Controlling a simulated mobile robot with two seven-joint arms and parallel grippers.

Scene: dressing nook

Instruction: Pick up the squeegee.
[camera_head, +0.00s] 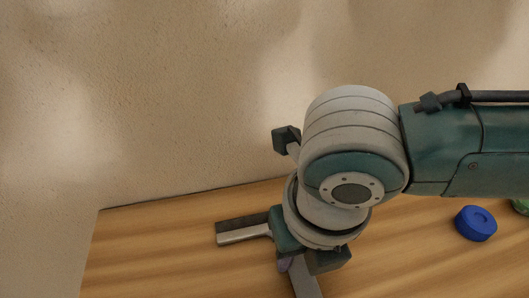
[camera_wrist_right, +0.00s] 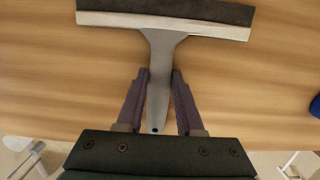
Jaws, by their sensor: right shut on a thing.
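The squeegee has a wide head with a pale strip and a dark strip, and a grey handle. In the head view its head (camera_head: 242,236) shows left of my right wrist, which hides part of it; its handle shows below the wrist. In the right wrist view the squeegee (camera_wrist_right: 160,50) shows almost whole, head away from the gripper. My right gripper (camera_head: 298,264) points down, and in the wrist view its purple fingers (camera_wrist_right: 158,82) are shut on the handle from both sides. I cannot tell whether the squeegee touches the table. My left gripper is not in view.
The wooden table (camera_head: 150,250) is bare at the left. A wall (camera_head: 150,120) stands behind it and another at the left. A blue round object (camera_head: 476,223) lies to the right, with a green thing (camera_head: 521,206) at the picture's edge.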

